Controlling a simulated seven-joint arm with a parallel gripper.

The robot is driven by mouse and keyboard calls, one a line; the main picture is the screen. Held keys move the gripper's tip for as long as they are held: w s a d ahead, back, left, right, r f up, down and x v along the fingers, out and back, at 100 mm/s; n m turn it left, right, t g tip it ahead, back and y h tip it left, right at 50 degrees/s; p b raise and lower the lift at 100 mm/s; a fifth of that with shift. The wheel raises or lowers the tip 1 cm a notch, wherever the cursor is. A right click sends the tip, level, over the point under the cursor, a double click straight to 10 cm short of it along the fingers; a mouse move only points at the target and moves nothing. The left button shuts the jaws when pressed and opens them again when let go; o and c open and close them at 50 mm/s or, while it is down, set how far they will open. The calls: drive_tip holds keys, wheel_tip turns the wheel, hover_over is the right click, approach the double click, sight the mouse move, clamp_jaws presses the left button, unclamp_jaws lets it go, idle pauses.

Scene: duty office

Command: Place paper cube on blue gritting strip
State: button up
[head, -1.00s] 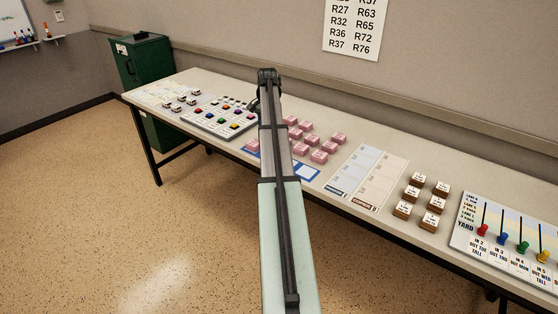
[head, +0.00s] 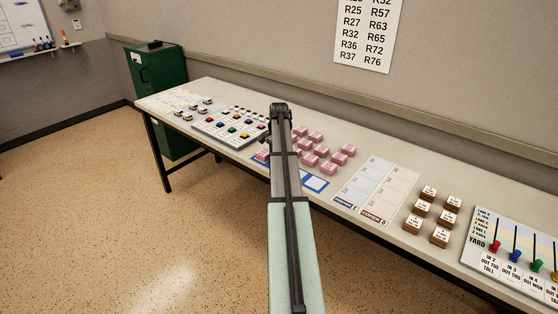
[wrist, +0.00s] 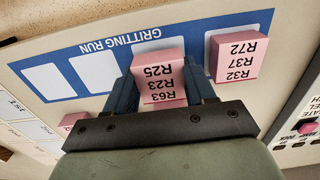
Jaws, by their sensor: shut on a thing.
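My gripper (wrist: 160,82) is shut on a pink paper cube (wrist: 159,80) printed R63, R23, R25 in the wrist view. The held cube is over the blue gritting strip (wrist: 75,52), marked GRITTING RUN, and covers part of it. I cannot tell whether the cube touches it. White squares show bare on the strip to the left. Another pink cube (wrist: 238,57), printed R32, R37, R72, is on the strip's right end, apart from my gripper. In the head view my arm hides the gripper and held cube; the strip (head: 327,187) shows right of the arm.
Several pink cubes (head: 322,152) stand behind the strip. A board with coloured buttons (head: 230,126) is at left. A two-part sheet (head: 375,190), several brown-based blocks (head: 440,237) and a yard board (head: 512,250) are at right.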

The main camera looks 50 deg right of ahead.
drive_tip(key=shift+f, duration=0.8)
drive_tip(key=shift+f, duration=0.1)
drive_tip(key=o, duration=1)
drive_tip(key=shift+o, duration=0.2)
wheel_tip(320, 180, up, 12)
